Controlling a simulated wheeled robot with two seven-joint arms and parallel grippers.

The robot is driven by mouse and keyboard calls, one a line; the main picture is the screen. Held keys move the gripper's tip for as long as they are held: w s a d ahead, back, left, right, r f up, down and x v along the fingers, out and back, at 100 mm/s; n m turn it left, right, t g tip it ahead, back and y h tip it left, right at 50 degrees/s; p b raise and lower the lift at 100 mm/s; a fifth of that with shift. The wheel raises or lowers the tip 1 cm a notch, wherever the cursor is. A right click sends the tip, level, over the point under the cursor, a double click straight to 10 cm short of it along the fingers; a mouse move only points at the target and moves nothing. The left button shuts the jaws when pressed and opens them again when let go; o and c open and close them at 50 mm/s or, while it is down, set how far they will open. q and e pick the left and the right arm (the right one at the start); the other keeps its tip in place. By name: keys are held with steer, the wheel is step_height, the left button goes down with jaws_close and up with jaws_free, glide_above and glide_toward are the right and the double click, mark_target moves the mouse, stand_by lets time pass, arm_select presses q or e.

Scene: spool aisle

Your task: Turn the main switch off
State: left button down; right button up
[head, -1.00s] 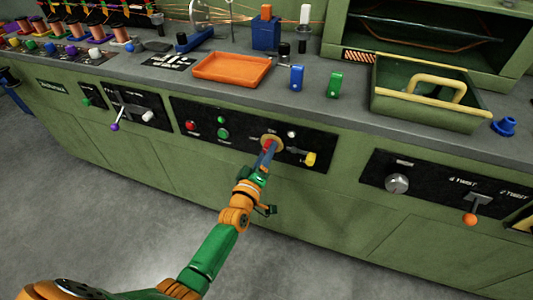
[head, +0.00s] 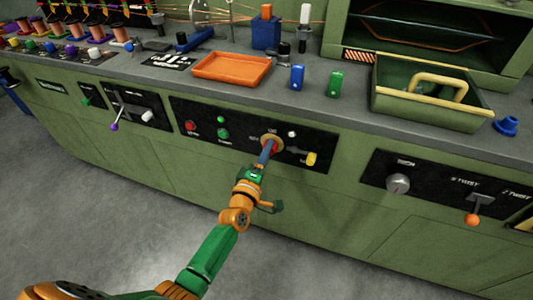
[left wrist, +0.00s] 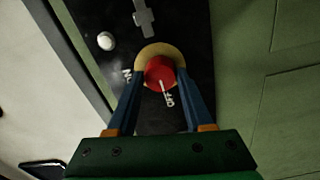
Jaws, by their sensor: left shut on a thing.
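The main switch is a red round knob on a yellow disc (head: 272,140) in a black panel on the green bench front. In the left wrist view the red knob (left wrist: 159,69) sits between the two blue fingers. My left gripper (head: 267,152) is shut on the knob, with a fingertip at each side of it. A white mark on the knob points down toward a label that seems to read OFF (left wrist: 168,99). The ON label (left wrist: 127,76) is to its left. My right gripper is not in view.
The same panel has a red button (head: 191,126), green buttons (head: 222,133) and a yellow switch (head: 311,158) close by. An orange tray (head: 231,68) and a green bin (head: 425,104) stand on the bench. The floor in front is clear.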

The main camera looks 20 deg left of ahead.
arm_select(q)
steer(key=shift+c, duration=1.5)
jaws_free()
steer(key=s+p, duration=0.1)
steer(key=s, duration=0.6)
steer(key=shift+a, duration=0.1)
